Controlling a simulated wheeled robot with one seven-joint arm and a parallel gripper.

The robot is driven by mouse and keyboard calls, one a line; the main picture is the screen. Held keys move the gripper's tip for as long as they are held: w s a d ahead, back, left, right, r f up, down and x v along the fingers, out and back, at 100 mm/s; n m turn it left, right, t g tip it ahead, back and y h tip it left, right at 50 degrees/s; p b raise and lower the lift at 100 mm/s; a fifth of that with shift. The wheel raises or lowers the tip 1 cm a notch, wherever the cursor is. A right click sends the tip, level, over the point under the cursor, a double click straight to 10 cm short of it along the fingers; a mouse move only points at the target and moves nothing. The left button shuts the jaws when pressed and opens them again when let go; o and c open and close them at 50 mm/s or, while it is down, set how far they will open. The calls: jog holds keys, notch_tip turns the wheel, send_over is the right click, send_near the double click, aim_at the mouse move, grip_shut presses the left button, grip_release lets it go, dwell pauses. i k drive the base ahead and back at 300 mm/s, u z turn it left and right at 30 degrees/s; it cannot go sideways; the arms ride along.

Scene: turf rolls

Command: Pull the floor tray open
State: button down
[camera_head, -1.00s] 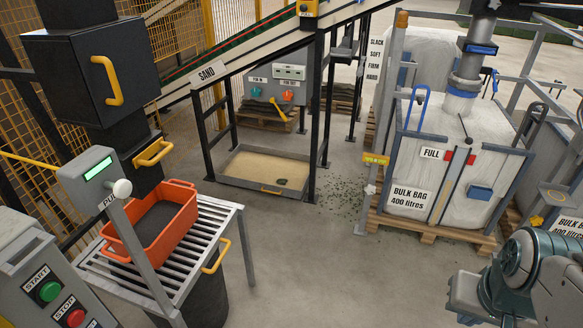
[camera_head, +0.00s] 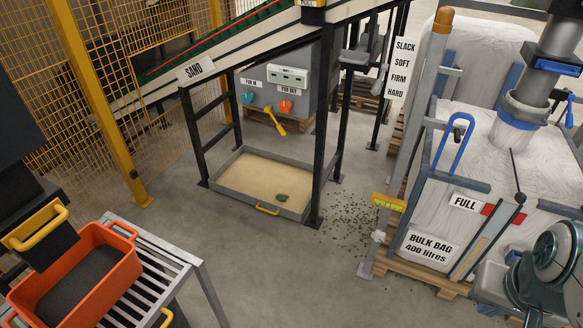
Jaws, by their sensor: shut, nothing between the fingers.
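The floor tray (camera_head: 232,199) is a shallow grey rectangular tray on the concrete floor, under the conveyor frame marked SAND. It holds a flat layer of pale sand (camera_head: 262,178) with a small dark green lump near its front right. The tray lies between the black legs of the frame. Part of my arm shows at the lower right, well apart from the tray. My gripper itself is not in view.
A black frame leg (camera_head: 324,150) stands close at the tray's right. Dark crumbs (camera_head: 345,215) lie on the floor beyond it. A bulk bag stand (camera_head: 375,230) is at right. A slatted table (camera_head: 150,262) with an orange crate (camera_head: 80,275) is at lower left. The floor before the tray is clear.

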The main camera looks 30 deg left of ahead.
aim_at(253, 176)
jog(key=i, duration=0.6)
jog(key=u, duration=1.85)
jog(key=i, duration=2.5)
